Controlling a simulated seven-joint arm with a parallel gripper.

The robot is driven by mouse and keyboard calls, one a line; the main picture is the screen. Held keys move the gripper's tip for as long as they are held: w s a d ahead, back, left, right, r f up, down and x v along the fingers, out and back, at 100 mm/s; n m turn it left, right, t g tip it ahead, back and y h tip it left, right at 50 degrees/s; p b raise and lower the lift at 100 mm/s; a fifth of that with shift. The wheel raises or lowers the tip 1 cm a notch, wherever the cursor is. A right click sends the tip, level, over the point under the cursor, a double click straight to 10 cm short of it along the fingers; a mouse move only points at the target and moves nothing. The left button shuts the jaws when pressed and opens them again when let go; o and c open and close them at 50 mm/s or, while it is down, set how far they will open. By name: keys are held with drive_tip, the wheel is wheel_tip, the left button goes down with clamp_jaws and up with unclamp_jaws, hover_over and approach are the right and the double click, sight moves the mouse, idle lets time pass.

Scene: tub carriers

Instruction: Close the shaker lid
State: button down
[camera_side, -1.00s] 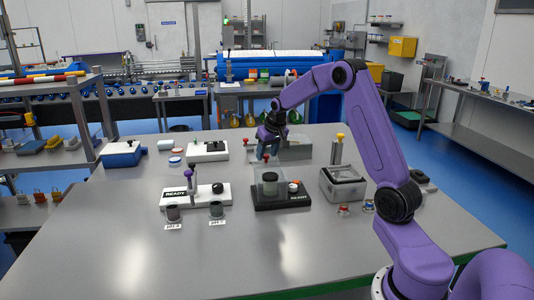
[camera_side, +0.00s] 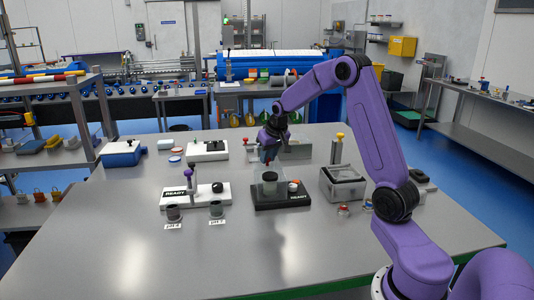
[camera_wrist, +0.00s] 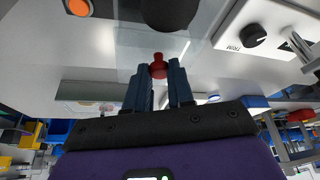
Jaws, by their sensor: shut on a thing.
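The shaker (camera_side: 283,200) is a black base with a white label, a dark round vessel (camera_side: 269,186) on its deck and an orange-red knob (camera_side: 293,185) at its right. Its lid is clear and faint; its exact angle is hard to tell. A red handle (camera_wrist: 158,66) at the edge of a clear panel shows between my fingers in the wrist view. My gripper (camera_side: 269,157) is above the back of the shaker, shut on this handle. The orange knob (camera_wrist: 78,7) and the dark vessel (camera_wrist: 170,8) also show at the top of the wrist view.
A white unit labelled READY (camera_side: 176,196) stands left, with two small cups (camera_side: 216,208) before it. A metal tub (camera_side: 343,184) with a yellow-topped post behind it stands right. A white box (camera_side: 208,151) sits behind left. The front of the table is clear.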

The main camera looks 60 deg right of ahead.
drive_tip(key=s+a, duration=0.5)
drive_tip(key=shift+s+a, duration=0.2)
drive_tip(key=shift+a, duration=0.05)
drive_tip(key=c, duration=1)
unclamp_jaws()
drive_tip(key=shift+o, duration=0.2)
drive_tip(key=shift+r, duration=0.1)
drive_tip(key=v, duration=1.7)
drive_tip(key=shift+s, duration=0.2)
